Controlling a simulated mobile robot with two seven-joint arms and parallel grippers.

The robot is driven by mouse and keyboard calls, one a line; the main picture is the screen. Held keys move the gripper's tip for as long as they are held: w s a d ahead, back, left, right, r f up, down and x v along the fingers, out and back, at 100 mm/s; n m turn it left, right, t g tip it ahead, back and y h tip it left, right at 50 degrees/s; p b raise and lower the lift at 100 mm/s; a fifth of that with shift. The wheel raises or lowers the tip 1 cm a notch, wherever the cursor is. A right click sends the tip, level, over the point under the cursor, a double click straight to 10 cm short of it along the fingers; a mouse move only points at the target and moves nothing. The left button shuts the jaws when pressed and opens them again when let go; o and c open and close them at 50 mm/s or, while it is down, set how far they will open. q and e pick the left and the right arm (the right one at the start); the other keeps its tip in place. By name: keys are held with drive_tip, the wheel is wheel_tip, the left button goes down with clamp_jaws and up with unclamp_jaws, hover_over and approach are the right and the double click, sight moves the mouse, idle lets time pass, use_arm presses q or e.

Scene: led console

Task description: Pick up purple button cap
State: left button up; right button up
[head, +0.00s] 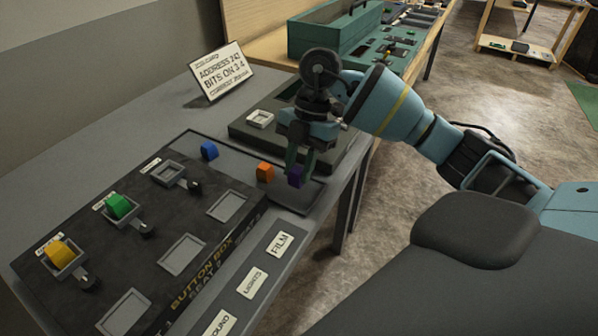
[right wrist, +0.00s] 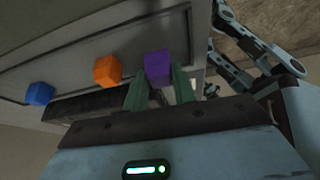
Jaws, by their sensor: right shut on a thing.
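The purple button cap (head: 296,177) is at the right end of a shallow tray (head: 312,196) on the table. It also shows in the right wrist view (right wrist: 157,66), between the tips of the green fingers. My right gripper (head: 298,165) comes down from above and is shut on the purple cap. In the right wrist view the right gripper (right wrist: 160,85) has one finger on each side of the cap. I cannot tell whether the cap touches the tray. My left gripper is not in view.
An orange cap (head: 265,172) and a blue cap (head: 209,151) stand left of the purple one. The black button box (head: 222,240) holds a green cap (head: 119,206) and a yellow cap (head: 61,254). A sign (head: 222,72) and a dark box (head: 252,133) stand behind.

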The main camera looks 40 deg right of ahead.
drive_tip(key=shift+r, duration=0.85)
drive_tip(key=s+a, duration=0.3)
drive_tip(key=s, duration=0.4)
drive_tip(key=s+a+r, duration=0.1)
drive_tip(key=s+a, duration=0.2)
drive_tip(key=s, duration=0.4)
drive_tip(key=shift+s+a, duration=0.3)
drive_tip(key=shift+a, duration=0.05)
